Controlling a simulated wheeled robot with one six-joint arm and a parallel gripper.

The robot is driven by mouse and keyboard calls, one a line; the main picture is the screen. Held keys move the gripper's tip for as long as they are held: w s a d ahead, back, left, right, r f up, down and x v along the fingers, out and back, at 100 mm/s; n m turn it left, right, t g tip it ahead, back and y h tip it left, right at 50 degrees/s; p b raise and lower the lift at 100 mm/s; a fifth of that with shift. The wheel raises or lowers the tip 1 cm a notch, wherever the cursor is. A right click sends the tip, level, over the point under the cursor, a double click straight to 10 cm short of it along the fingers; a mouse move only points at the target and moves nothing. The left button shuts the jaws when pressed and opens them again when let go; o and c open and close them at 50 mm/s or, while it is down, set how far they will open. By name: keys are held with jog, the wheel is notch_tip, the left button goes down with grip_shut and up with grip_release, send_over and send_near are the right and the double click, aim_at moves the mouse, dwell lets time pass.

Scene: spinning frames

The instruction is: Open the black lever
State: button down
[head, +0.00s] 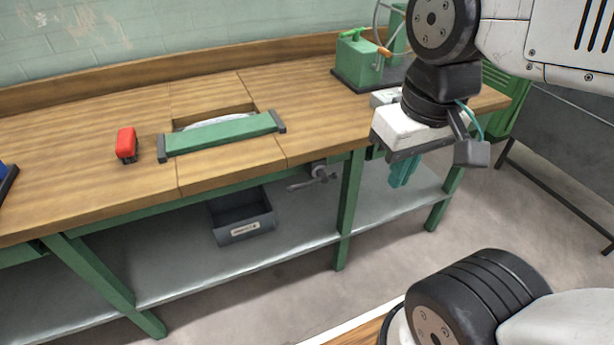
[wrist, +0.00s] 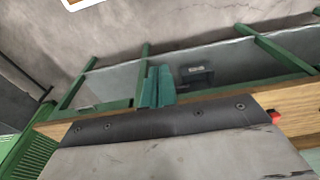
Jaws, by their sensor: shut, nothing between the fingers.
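The black lever (head: 316,177) is a dark grey handle on a bracket under the front edge of the wooden workbench. Its arm points left and slightly down, roughly along the edge. My gripper (head: 402,172) has teal fingers pointing down, to the right of the lever and apart from it, in front of the bench's right part. The fingers are together and hold nothing. They also show closed in the wrist view (wrist: 157,88).
The workbench (head: 90,200) has a green-barred recess (head: 222,134) and a red object (head: 126,142) on top. A dark bin (head: 242,215) sits on the lower shelf. A green machine (head: 357,60) stands at the back right. Green legs flank the lever area; the floor in front is clear.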

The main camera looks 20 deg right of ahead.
jog(key=w+a+f, duration=0.1)
jog(key=w+f, duration=0.3)
jog(key=w, duration=1.1)
send_over(300, 185)
jog(key=s, duration=0.3)
notch_tip(300, 185, down, 9)
jog(key=shift+t, duration=0.4)
jog(key=shift+s+d, duration=0.1)
jog(key=w+f, duration=0.1)
jog(key=f, duration=0.8)
jog(key=w+f, duration=0.1)
jog(key=f, duration=0.3)
jog(key=shift+w+f, duration=0.3)
jog(key=shift+w, duration=0.05)
jog(key=shift+f, duration=0.15)
